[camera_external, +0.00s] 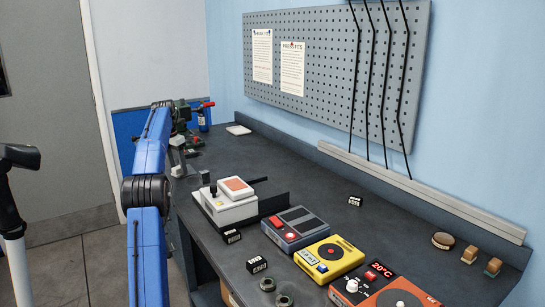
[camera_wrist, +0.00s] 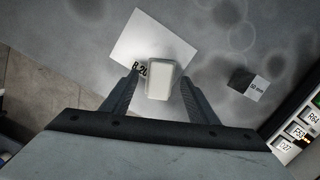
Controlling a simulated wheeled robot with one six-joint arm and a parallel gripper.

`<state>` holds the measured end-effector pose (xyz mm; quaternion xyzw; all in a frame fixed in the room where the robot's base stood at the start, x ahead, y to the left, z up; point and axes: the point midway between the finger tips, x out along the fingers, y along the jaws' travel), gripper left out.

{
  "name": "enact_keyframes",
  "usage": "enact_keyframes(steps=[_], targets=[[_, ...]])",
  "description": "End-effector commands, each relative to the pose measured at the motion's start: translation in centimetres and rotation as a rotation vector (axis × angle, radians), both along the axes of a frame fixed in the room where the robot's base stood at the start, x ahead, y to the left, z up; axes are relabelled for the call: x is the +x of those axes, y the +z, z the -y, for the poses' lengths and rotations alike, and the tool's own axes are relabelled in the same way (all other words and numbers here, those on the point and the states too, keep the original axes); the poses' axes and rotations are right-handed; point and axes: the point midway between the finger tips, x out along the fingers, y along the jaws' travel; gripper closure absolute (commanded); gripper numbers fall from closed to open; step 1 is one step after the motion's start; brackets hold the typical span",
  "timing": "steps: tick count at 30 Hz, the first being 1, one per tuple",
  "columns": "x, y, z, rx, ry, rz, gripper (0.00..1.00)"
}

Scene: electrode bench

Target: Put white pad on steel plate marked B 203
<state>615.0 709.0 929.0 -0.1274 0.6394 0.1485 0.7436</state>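The white pad (camera_wrist: 164,72) is a small rounded block in the middle of the wrist view. It lies between the fingertips of my gripper (camera_wrist: 160,78), and it overlaps the lower edge of a pale steel plate (camera_wrist: 150,35). The plate's label begins "B 20"; the pad hides the rest. My fingers are spread, with a gap on the pad's left; the right fingertip looks close to it. I cannot tell whether the pad touches the plate. In the external view my arm reaches to the far left of the bench, and pad and plate cannot be made out there.
A black-and-white block (camera_wrist: 248,84) lies right of the plate. A white balance (camera_external: 228,204), yellow device (camera_external: 330,258) and hotplate (camera_external: 385,290) stand nearer.

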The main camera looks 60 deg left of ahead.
Motion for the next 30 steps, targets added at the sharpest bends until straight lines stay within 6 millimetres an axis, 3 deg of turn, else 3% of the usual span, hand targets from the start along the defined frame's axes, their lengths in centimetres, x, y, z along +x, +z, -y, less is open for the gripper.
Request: enact_keyframes(steps=[8,18,30], targets=[[0.0,0.6,0.0,0.000,0.000,0.000,0.46],[-0.7,5.2,0.2,0.002,-0.001,0.001,0.46],[-1.0,7.6,0.4,-0.001,-0.001,-0.001,0.46]])
